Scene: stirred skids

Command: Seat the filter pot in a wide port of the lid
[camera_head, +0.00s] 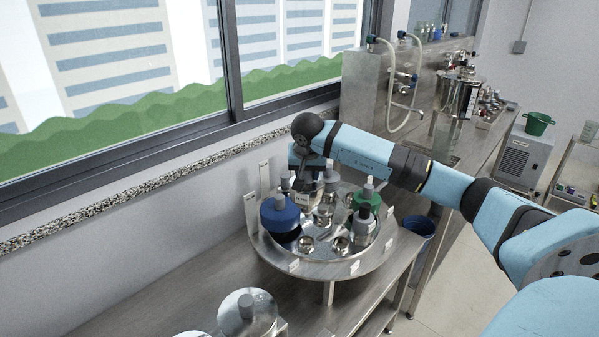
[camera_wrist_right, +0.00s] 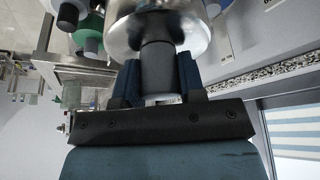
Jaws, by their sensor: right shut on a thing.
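The lid (camera_head: 322,265) is a round steel disc with a raised rim on a stand on the steel bench. My right gripper (camera_head: 301,178) is over its far left part, partly hidden by the wrist. In the right wrist view, my right gripper (camera_wrist_right: 160,78) is shut on the dark grey knob of a shiny steel pot, which I take for the filter pot (camera_wrist_right: 150,30). A small labelled part of the pot (camera_head: 302,199) shows below the gripper in the head view. Its underside and any port beneath it are hidden. My left gripper is out of view.
On the lid stand a blue pot (camera_head: 280,214), a green-topped pot (camera_head: 367,196), a grey-capped pot (camera_head: 363,224) and several small steel domes (camera_head: 341,245). The window wall is close behind.

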